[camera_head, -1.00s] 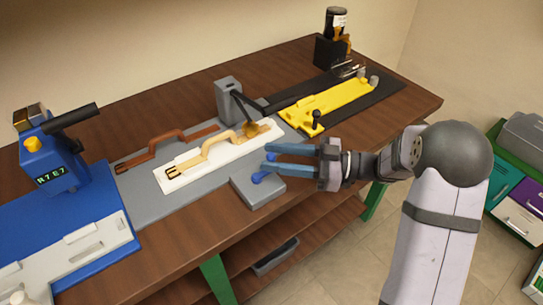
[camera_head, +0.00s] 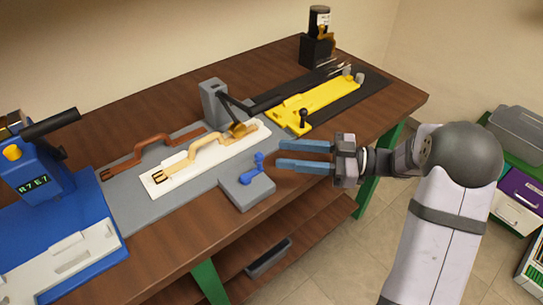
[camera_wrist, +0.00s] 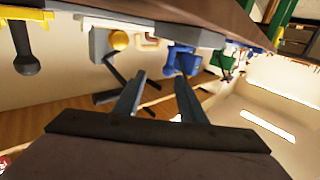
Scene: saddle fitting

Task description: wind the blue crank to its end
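The blue crank (camera_head: 258,168) sits on a grey block (camera_head: 231,190) at the front edge of the bench in the head view. Its arm slopes from a low front-left end up to a knob at the back right. My gripper (camera_head: 279,155) is to the right of the crank, its two blue-grey fingers apart with nothing between them. The fingertips look a little clear of the knob. In the wrist view my open fingers (camera_wrist: 155,88) show with a gap between them. I cannot make out the crank for certain there.
Behind the block lie a white tray (camera_head: 215,170) with a tan handle-shaped part and a grey clamp post (camera_head: 214,103). A yellow fixture (camera_head: 320,98) with a dark knob stands behind my gripper. A blue machine (camera_head: 38,170) is at the left. The floor in front is free.

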